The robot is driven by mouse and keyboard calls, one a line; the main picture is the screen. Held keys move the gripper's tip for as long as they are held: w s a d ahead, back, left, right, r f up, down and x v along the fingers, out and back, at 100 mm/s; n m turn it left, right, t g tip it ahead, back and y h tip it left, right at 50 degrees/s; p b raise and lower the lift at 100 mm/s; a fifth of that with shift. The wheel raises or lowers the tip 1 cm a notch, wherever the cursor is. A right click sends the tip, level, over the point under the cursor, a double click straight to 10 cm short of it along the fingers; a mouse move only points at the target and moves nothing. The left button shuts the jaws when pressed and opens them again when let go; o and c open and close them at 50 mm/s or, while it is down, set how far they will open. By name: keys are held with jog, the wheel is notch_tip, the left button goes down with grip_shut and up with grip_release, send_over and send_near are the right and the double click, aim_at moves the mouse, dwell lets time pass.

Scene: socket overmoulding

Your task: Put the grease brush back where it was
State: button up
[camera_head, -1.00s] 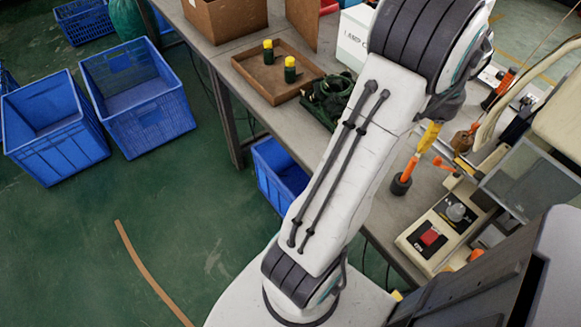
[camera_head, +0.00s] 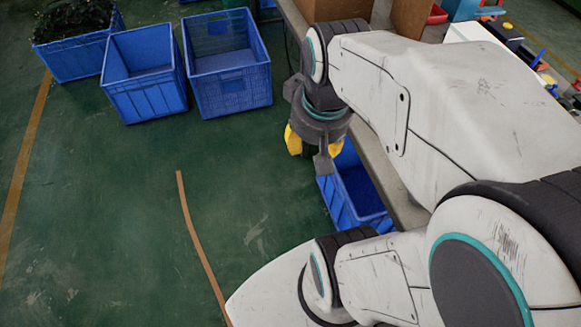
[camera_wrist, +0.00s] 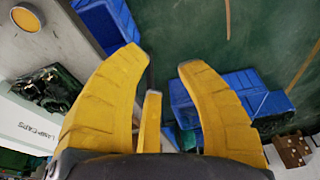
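My gripper (camera_wrist: 158,85) has its yellow fingers spread wide in the wrist view, with nothing between them. In the head view my gripper (camera_head: 315,150) hangs fingers down at the left edge of the bench (camera_head: 378,165), in front of the blue bin below it. The grease brush cannot be made out in either current view. My arm covers most of the bench in the head view, including the area where an orange-handled tool stood in a dark round holder earlier.
Blue bins (camera_head: 228,85) stand on the green floor at upper left. Another blue bin (camera_head: 358,190) sits low beside the bench. In the wrist view, a white lamp-caps box (camera_wrist: 25,125) and a dark green bundle (camera_wrist: 48,88) are at left. Open floor lies left of the bench.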

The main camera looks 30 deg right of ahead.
jog(key=s+a+n, duration=0.3)
jog(key=a, duration=0.3)
jog(key=shift+f+t+y, duration=0.4)
jog(key=shift+f, duration=0.05)
jog(key=shift+a+r+p, duration=0.1)
jog(key=shift+r+p, duration=0.2)
